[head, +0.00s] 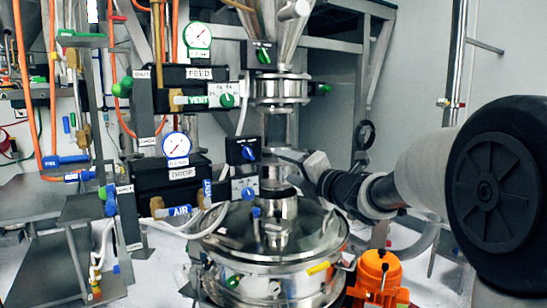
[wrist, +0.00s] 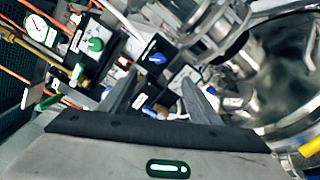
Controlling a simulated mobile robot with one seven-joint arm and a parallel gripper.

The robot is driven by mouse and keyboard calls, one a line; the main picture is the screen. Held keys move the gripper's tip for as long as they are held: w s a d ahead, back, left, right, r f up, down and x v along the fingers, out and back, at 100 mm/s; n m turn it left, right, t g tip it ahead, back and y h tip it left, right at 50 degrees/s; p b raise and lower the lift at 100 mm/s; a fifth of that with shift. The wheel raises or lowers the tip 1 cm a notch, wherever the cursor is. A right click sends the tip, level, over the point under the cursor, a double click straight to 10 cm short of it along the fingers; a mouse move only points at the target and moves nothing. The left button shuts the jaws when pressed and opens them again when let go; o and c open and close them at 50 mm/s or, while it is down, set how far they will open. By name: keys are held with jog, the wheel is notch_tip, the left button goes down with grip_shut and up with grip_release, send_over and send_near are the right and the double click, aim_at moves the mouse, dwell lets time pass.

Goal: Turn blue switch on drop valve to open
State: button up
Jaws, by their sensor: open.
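The drop valve's label (head: 181,173) is on a black unit at the left in the head view. To its right, a blue switch (head: 248,152) sits on a black box; in the wrist view this blue switch (wrist: 157,59) is just beyond my fingertips. In the head view my gripper (head: 292,157) is right of the black box, partly edge-on.
A green feed switch (head: 263,55) and a green vent switch (head: 227,100) are above. A steel sifter lid (head: 300,240) and an orange motor (head: 378,275) stand below. Pipes, hoses and a steel hopper (head: 280,25) crowd the area. The wall side at right is freer.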

aim_at(251, 153)
jog(key=p+x, duration=0.2)
jog(key=x, duration=0.6)
jog(key=p+x, duration=0.2)
jog(key=x, duration=0.7)
jog(key=shift+a, duration=0.45)
jog(key=shift+r, duration=0.1)
jog(key=c, duration=1.1)
